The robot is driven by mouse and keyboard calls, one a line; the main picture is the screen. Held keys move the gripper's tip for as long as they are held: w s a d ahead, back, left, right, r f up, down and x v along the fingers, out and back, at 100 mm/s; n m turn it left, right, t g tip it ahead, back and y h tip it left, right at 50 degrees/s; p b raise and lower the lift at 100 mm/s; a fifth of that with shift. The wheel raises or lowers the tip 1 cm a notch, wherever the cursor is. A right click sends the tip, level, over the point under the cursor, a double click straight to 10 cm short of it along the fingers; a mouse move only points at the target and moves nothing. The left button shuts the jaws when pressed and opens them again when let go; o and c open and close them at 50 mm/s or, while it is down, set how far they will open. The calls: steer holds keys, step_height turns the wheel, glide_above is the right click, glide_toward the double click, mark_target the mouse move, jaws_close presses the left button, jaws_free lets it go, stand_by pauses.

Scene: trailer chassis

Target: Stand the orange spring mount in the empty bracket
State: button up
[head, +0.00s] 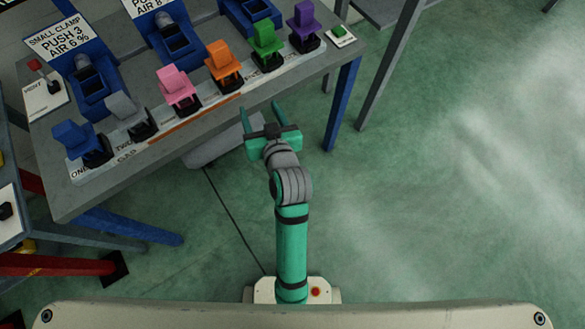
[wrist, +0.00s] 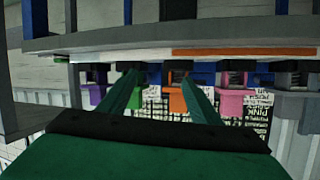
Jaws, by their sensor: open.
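The orange spring mount (head: 223,60) stands on a black base in the front row on the bench, between the pink and green mounts. It also shows in the wrist view (wrist: 177,103), seen between my fingers. My gripper (head: 260,110) is open and empty, just off the bench's front edge, and its two green fingers show in the wrist view (wrist: 160,78). Behind the row stand blue brackets: a left one (head: 89,82), a middle one (head: 172,40) and a right one (head: 246,14) cut by the top edge.
Beside the orange mount stand the pink mount (head: 178,85) and the green mount (head: 266,40). Farther along are a purple (head: 303,17), a grey (head: 124,107) and a blue mount (head: 72,136). A blue bench leg (head: 341,103) stands right of my gripper. The floor at right is clear.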

steer(key=s+d+f+m+h, duration=0.2)
steer(key=s+d+f, duration=0.2)
steer(key=s+f, duration=0.4)
steer(key=s+d+t+h, duration=0.1)
steer(key=s+d, duration=0.1)
steer(key=s, duration=0.9)
steer(key=s+d+r+t+h, duration=0.1)
steer(key=s+d, duration=0.1)
steer(key=s, duration=1)
steer(key=shift+d+r+h, duration=0.3)
steer(key=shift+h, duration=0.1)
